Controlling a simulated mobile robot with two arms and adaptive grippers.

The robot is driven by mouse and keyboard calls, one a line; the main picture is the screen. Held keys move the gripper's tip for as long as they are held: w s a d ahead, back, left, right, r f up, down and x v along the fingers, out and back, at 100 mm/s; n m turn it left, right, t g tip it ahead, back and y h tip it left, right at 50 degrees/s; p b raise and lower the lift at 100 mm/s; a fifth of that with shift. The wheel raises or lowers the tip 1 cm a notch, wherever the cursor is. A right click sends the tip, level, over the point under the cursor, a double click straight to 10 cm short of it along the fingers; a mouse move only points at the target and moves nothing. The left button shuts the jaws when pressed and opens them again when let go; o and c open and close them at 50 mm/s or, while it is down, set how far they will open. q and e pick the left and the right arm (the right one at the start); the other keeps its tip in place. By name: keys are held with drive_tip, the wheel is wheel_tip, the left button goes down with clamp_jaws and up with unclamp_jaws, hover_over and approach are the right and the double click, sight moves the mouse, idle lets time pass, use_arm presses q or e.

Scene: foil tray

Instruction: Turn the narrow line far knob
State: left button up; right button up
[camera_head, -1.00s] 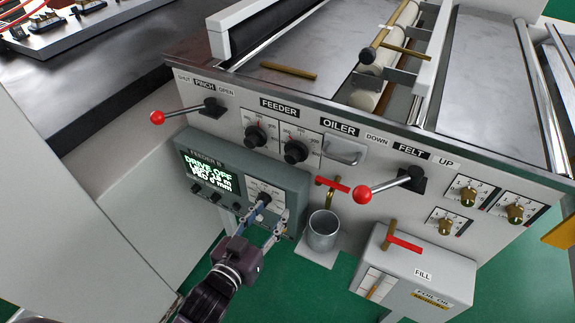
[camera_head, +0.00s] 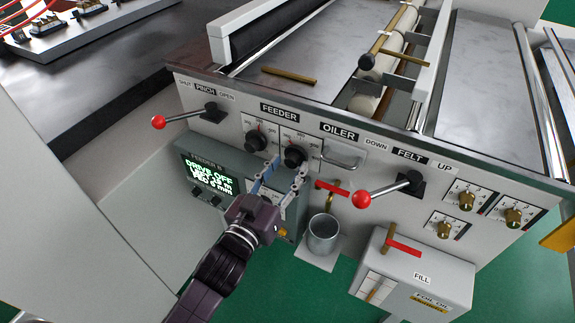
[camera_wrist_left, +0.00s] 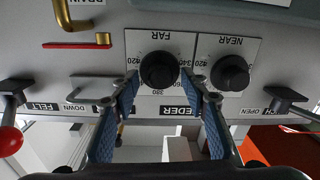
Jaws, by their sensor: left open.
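The black knob marked FAR (camera_head: 295,153) is the right one of two dials under the FEEDER label on the grey front panel (camera_head: 350,185). In the left wrist view, the FAR knob (camera_wrist_left: 158,69) appears between the fingertips. My left gripper (camera_head: 287,170) is open, its blue-padded fingers pointing at this knob. In the left wrist view, gaps show between the knob and the fingertips of the gripper (camera_wrist_left: 165,82), and I cannot tell how far the tips reach along it. My right gripper is not in view.
The NEAR knob (camera_head: 256,139) sits just left. A control box (camera_head: 245,160) with a green-text screen juts out below the dials. The red-ball felt lever (camera_head: 362,199), red drain handle (camera_head: 333,187) and metal cup (camera_head: 323,234) are to the right. The pinch lever (camera_head: 158,122) is left.

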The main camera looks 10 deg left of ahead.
use_arm(q)
drive_tip(key=shift+w+d, duration=0.1)
drive_tip(key=shift+w, duration=0.15)
clamp_jaws()
drive_tip(key=shift+m, duration=0.3)
drive_tip(key=m+p, duration=0.2)
drive_tip(key=m, duration=0.1)
drive_tip(key=shift+m, duration=0.4)
drive_tip(key=m+p, duration=0.1)
drive_tip(key=m, duration=0.4)
drive_tip(key=shift+f, duration=0.1)
drive_tip(key=shift+m, duration=0.4)
